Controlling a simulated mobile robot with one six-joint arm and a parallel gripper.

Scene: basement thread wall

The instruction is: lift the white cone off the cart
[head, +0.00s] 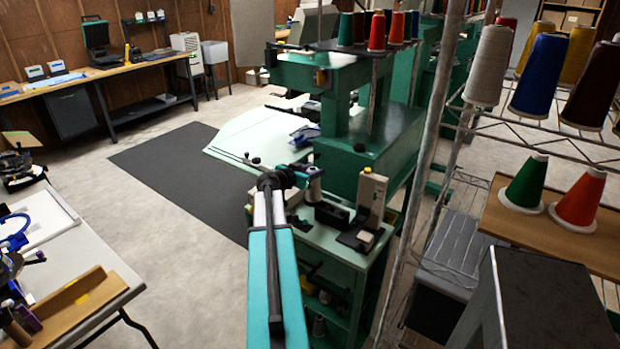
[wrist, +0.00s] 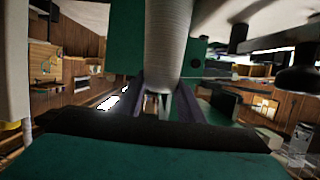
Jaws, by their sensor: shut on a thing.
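The white cone (wrist: 168,45) stands tall in the upper middle of the wrist view, its ribbed thread between my fingers. My gripper (wrist: 162,98) is shut on it low on its body. In the head view my gripper (head: 303,177) is over the left part of the green cart's pale top (head: 318,232).
A beige and black device (head: 371,200) stands on the cart right of my gripper. A green embroidery machine (head: 370,150) rises close behind. A metal rack post (head: 425,150) and shelved thread cones (head: 490,65) are to the right. Open floor (head: 190,285) lies left.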

